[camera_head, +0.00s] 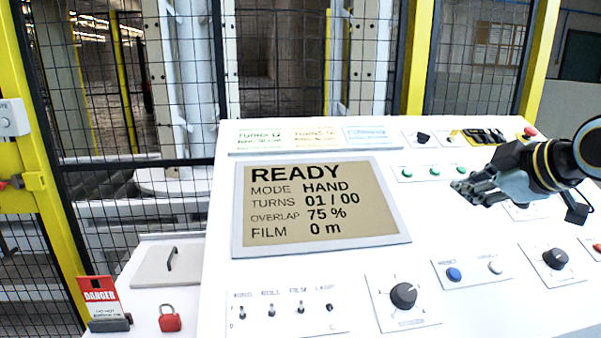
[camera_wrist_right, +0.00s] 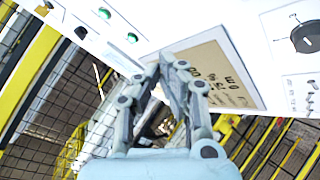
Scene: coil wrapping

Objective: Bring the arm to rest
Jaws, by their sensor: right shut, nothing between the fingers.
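My right gripper (camera_head: 468,188) comes in from the right in the head view and hovers over the right part of the white control panel (camera_head: 440,225). Its fingers are shut and empty, pointing left toward the screen (camera_head: 318,207). In the right wrist view the shut fingertips (camera_wrist_right: 172,62) meet in front of the screen's edge (camera_wrist_right: 222,62). The gripper appears apart from the panel, though the exact gap is hard to tell. The screen reads READY, MODE HAND, TURNS 01 / 00, OVERLAP 75 %, FILM 0 m. My left gripper is not in view.
Green buttons (camera_head: 435,171) lie behind the gripper. A black rotary knob (camera_head: 403,295), a blue button (camera_head: 453,274) and another knob (camera_head: 555,258) lie nearer. Toggle switches (camera_head: 271,310) line the front. A red padlock (camera_head: 170,319) and danger tag (camera_head: 100,290) sit at lower left. Mesh fencing (camera_head: 130,100) stands behind.

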